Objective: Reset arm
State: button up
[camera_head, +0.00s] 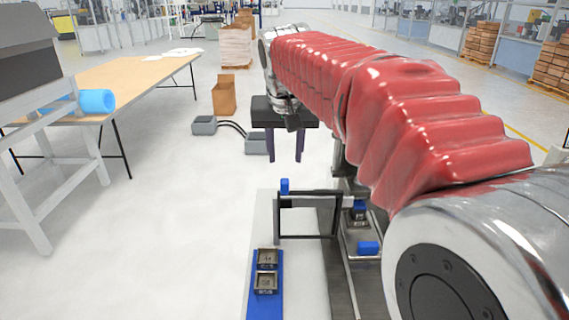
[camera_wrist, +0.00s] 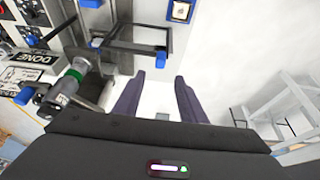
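My gripper (camera_head: 285,158) hangs from the end of my red-sleeved arm in the head view, fingers pointing down. It is above the floor, past the far end of the white bench (camera_head: 264,215). The two dark fingers stand apart with nothing between them. In the wrist view my gripper (camera_wrist: 158,90) also shows its fingers apart and empty, over a pale surface. The gripper touches nothing that I can see.
A black frame (camera_head: 308,236) stands on the bench. A wooden table (camera_head: 130,82) stands at left. Grey boxes (camera_head: 204,125) and a cardboard box (camera_head: 224,96) are on the floor. A "DONE" sign (camera_wrist: 35,58) shows in the wrist view.

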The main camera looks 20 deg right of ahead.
jog(key=shift+s+r, duration=0.3)
jog(key=shift+r, duration=0.25)
jog(key=shift+w, duration=0.1)
jog(key=s+a+f+n, duration=0.1)
jog(key=s+f, duration=0.4)
jog(key=s, duration=0.3)
jog(key=s+a+f+n+t, duration=0.1)
jog(key=s+f, duration=0.4)
jog(key=s, duration=0.4)
jog(key=s+a+f+n+y, duration=0.1)
jog(key=s+f, duration=0.4)
jog(key=s, duration=0.3)
jog(key=shift+s+f, duration=0.3)
jog(key=shift+c, duration=0.9)
